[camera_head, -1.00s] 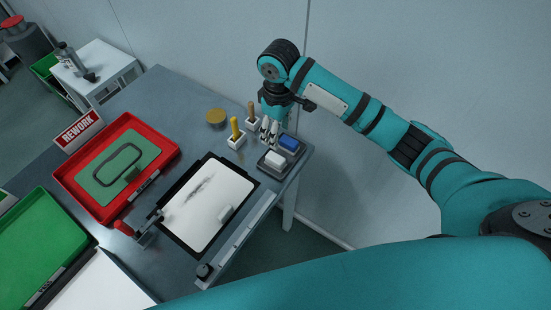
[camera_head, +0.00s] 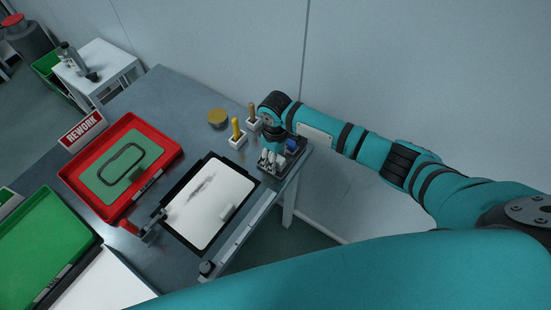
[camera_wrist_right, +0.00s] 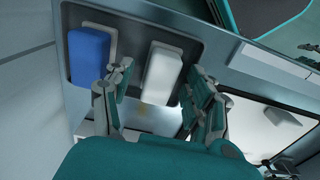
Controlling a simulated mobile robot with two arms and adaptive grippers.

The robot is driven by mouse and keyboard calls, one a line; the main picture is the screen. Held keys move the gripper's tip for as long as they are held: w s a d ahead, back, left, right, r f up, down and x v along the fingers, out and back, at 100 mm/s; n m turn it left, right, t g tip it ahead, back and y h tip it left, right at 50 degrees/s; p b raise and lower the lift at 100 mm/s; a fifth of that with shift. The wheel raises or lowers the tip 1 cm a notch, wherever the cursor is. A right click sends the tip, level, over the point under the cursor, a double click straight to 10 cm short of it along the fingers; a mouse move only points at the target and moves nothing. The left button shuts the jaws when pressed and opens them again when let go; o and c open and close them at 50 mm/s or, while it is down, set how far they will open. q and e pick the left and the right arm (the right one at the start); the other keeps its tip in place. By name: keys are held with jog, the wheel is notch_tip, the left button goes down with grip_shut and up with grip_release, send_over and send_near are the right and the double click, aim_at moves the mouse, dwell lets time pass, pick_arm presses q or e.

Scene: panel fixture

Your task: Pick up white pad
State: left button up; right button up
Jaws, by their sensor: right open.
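The white pad (camera_wrist_right: 163,72) lies in the dark holder tray (camera_wrist_right: 190,18), beside the blue pad (camera_wrist_right: 90,55), in the right wrist view. My right gripper (camera_wrist_right: 158,85) is open, with one finger on each side of the white pad's near part. I cannot tell whether the fingers touch it. In the head view my right gripper (camera_head: 270,160) is over the tray (camera_head: 295,165) and hides the white pad. The blue pad (camera_head: 292,146) shows partly to its right. My left gripper is not in view.
A framed white panel (camera_head: 207,200) with a dark smudge and a small white block (camera_head: 227,213) lies left of the tray. Yellow-handled (camera_head: 236,127) and brown-handled (camera_head: 252,112) tools stand close by. A red tray (camera_head: 70,180) is further left. The wall is behind.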

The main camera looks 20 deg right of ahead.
grip_shut()
dwell(0.3)
jog(key=shift+r+b, duration=0.35)
jog(key=shift+r, duration=0.5)
jog(key=shift+s+a+r+b, duration=0.1)
jog(key=shift+s+r+b, duration=0.1)
jog(key=shift+r, duration=0.25)
jog(key=shift+s+a+r+b, duration=0.1)
jog(key=shift+s+r, duration=0.1)
jog(key=shift+r, duration=0.25)
jog(key=s+a+b, duration=0.1)
jog(key=s+a, duration=0.2)
jog(key=s, duration=0.4)
jog(key=s+a+r+b, duration=0.1)
jog(key=s+a, duration=0.2)
jog(key=s, duration=0.3)
jog(key=shift+s+a+r, duration=0.15)
jog(key=shift+s+r, duration=0.15)
jog(key=shift+s, duration=0.1)
